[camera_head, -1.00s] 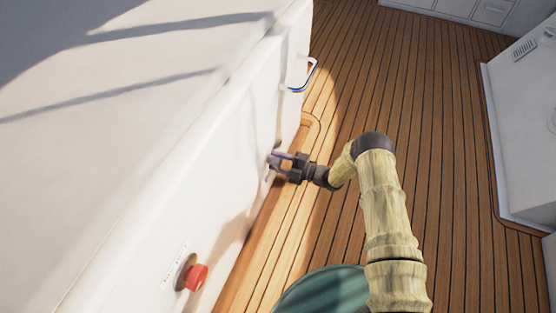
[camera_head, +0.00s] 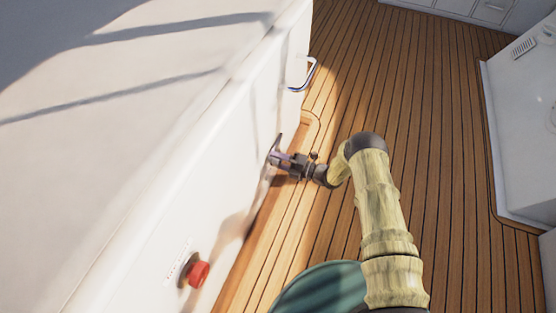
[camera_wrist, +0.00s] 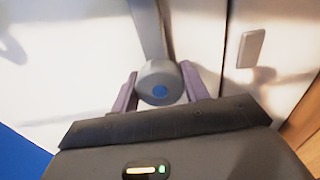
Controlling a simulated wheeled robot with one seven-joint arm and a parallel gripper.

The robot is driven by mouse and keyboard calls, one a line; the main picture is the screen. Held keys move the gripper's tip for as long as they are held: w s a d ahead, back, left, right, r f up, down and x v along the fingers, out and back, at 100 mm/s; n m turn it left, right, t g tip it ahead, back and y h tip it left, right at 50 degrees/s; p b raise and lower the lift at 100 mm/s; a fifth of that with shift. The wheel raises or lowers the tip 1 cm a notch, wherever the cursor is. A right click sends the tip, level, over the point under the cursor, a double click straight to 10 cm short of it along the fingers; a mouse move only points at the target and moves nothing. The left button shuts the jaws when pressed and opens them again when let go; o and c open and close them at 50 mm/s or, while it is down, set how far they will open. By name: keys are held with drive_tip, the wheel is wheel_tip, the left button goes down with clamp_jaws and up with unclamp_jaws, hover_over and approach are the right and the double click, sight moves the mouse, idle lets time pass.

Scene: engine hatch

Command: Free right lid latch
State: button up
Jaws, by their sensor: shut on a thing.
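The latch is a round grey knob with a blue dot (camera_wrist: 159,89) and a long flat grey lever (camera_wrist: 148,30), on the white panel. In the wrist view the lever runs to the top edge. My gripper (camera_wrist: 160,92) is shut on the knob, one finger on each side of it. In the head view my gripper (camera_head: 274,159) is against the side of the white housing (camera_head: 225,165). A dark slim end of the latch (camera_head: 278,142) sticks out above the fingers there; the knob is hidden by them.
A red knob (camera_head: 199,274) sits on the same side, nearer me. A blue-and-chrome handle (camera_head: 309,76) is farther along. Open plank floor (camera_head: 440,130) lies to the right, with a white cabinet (camera_head: 525,120) at the right edge.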

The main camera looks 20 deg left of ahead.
drive_tip(key=o, duration=1)
drive_tip(key=shift+d, duration=0.1)
drive_tip(key=s+d+p, duration=0.1)
drive_tip(key=d+p, duration=0.4)
drive_tip(key=d, duration=1.2)
drive_tip(key=shift+s+d+p, duration=0.15)
drive_tip(key=shift+s+p, duration=0.05)
drive_tip(key=shift+p, duration=0.2)
drive_tip(key=shift+w, duration=0.1)
